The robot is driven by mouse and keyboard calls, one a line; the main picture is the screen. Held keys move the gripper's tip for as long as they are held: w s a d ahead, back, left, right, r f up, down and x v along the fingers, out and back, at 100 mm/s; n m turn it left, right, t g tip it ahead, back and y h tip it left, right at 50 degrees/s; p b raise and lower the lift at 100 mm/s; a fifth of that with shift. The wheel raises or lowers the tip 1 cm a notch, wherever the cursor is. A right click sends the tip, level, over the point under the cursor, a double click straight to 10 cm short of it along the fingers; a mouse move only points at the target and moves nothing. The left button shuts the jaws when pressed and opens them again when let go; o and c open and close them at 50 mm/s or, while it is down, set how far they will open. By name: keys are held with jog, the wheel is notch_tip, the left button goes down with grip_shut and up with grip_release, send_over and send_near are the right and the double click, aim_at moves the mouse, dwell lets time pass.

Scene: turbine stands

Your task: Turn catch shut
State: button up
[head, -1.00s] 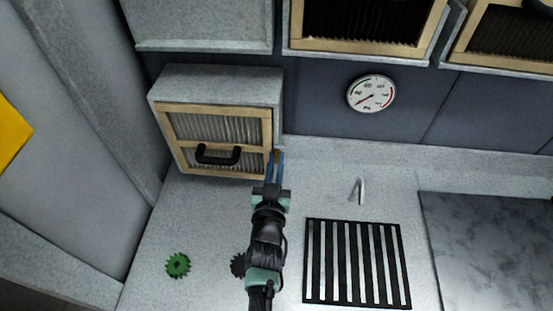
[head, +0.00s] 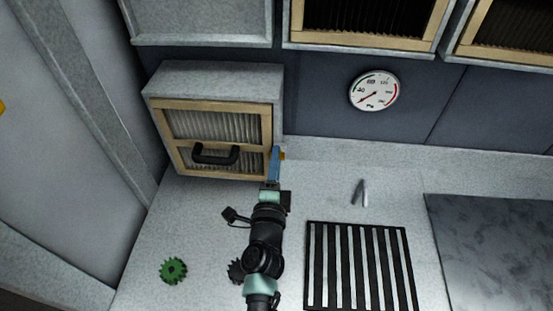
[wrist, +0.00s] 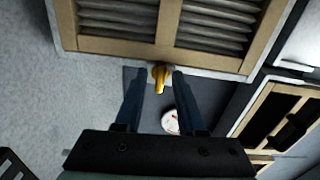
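The small yellow catch (wrist: 160,76) sits at the edge of the wood-framed louvred panel (wrist: 115,43). In the wrist view its lever points away from the panel, out past the frame edge. In the head view the catch (head: 282,156) shows just right of my fingers, partly hidden by them, at the right side of the grey box (head: 215,79). My gripper (wrist: 161,82) is open, with its two blue fingers apart on either side of the catch. Contact with the catch cannot be told. In the head view my gripper (head: 275,153) is seen edge-on, one finger covering the other.
A black handle (head: 215,154) sticks out from the panel. A round gauge (head: 374,91) is on the dark back wall. A black slatted grate (head: 358,265), a green gear (head: 173,270) and a small metal piece (head: 359,193) lie on the grey counter.

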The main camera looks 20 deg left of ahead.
jog(key=shift+o, duration=0.5)
jog(key=shift+o, duration=0.5)
jog(key=v, duration=0.5)
